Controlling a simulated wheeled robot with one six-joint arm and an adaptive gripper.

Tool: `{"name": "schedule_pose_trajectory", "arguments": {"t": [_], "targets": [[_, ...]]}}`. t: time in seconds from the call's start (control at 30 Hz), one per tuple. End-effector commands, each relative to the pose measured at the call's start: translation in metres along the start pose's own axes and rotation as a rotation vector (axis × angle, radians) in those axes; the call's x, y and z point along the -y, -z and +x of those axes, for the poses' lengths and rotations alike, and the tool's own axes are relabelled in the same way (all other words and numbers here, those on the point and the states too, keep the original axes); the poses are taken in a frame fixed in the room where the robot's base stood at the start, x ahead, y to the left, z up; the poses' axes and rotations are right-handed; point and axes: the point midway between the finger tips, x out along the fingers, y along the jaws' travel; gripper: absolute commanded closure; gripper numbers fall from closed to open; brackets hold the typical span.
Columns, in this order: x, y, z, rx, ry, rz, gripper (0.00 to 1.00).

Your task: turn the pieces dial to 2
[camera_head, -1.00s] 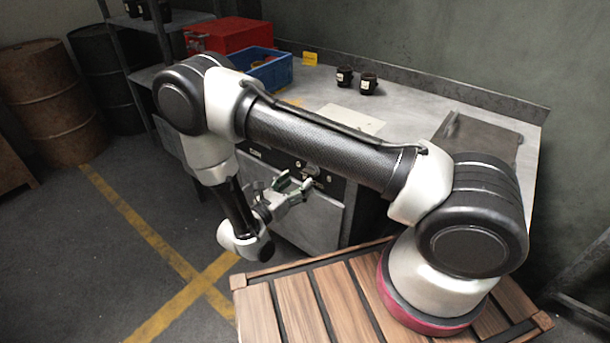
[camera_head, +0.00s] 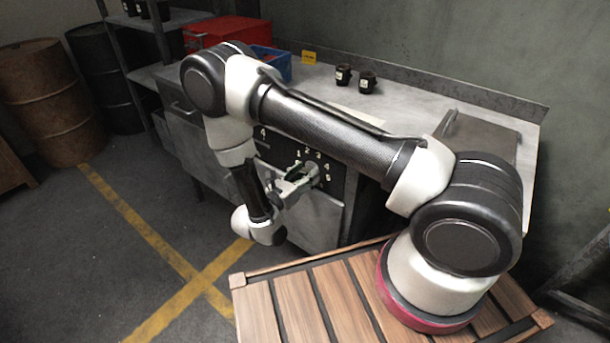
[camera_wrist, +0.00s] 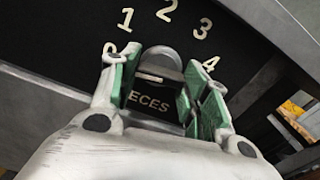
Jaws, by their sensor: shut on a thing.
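The pieces dial is a grey rounded knob (camera_wrist: 163,60) on a black panel (camera_wrist: 60,35), with pale numbers 0, 1, 2, 3 and 4 visible around it. The label below it reads partly "ECES". My gripper (camera_wrist: 160,80) has its green-padded fingers on either side of the knob and is shut on it. A short pale mark shows on the knob, but I cannot tell which number it points at. In the head view my gripper (camera_head: 304,172) is at the panel front, and its fingers hide most of the knob.
The panel is on the front of a grey bench (camera_head: 420,110). On top stand two dark cups (camera_head: 343,75), a red box (camera_head: 225,32) and a blue crate (camera_head: 275,65). A slatted wooden platform (camera_head: 300,305) lies in front. Floor at left is open.

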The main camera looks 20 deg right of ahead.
Motion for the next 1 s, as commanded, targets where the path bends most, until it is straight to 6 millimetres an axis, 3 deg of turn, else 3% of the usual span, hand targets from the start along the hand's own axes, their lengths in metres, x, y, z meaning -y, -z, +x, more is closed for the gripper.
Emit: {"name": "schedule_pose_trajectory", "arguments": {"t": [0.37,1.0], "targets": [[-0.0002,0.0001,-0.0002,-0.001,0.000,0.093,0.78],[-0.0009,0.0001,-0.0004,-0.001,-0.001,0.659,0.78]]}}
